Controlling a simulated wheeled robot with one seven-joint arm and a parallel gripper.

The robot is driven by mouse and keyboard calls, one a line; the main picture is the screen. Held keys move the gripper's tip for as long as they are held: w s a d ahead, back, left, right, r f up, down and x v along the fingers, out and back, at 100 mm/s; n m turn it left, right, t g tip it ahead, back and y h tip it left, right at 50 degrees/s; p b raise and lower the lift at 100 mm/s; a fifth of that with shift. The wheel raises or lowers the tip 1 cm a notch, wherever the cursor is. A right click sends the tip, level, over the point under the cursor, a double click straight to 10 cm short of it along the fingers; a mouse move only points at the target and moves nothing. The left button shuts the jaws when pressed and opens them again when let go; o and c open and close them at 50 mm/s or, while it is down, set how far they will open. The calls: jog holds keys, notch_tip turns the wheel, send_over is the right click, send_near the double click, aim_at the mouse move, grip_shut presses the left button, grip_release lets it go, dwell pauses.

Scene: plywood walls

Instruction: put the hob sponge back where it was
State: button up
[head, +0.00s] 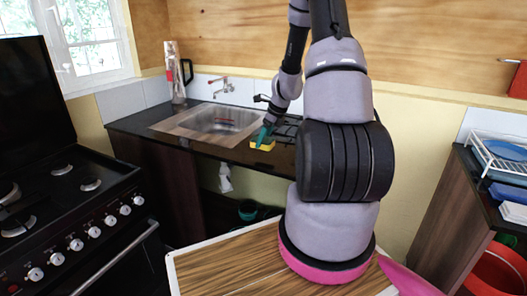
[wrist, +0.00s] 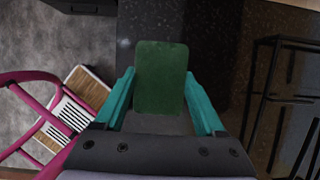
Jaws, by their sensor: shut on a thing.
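The sponge is green on its top face and yellow below. In the head view the sponge (head: 262,146) is at the dark counter, right of the sink and close to the front edge. In the wrist view its green face (wrist: 160,78) fills the space between the two teal fingers. My gripper (head: 265,134) reaches down from above and is shut on the sponge; it also shows in the wrist view (wrist: 160,95). I cannot tell whether the sponge touches the counter.
The dark counter (head: 152,124) holds a steel sink (head: 222,120) left of the sponge. A black metal rack (wrist: 285,85) stands close on the right. A black stove (head: 70,205) is at far left. A white dish rack (head: 495,158) is at far right.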

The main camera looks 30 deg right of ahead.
aim_at(263, 149)
jog(key=shift+f, duration=2.3)
jog(key=o, duration=1.6)
jog(key=shift+f, duration=0.1)
jog(key=shift+c, duration=0.2)
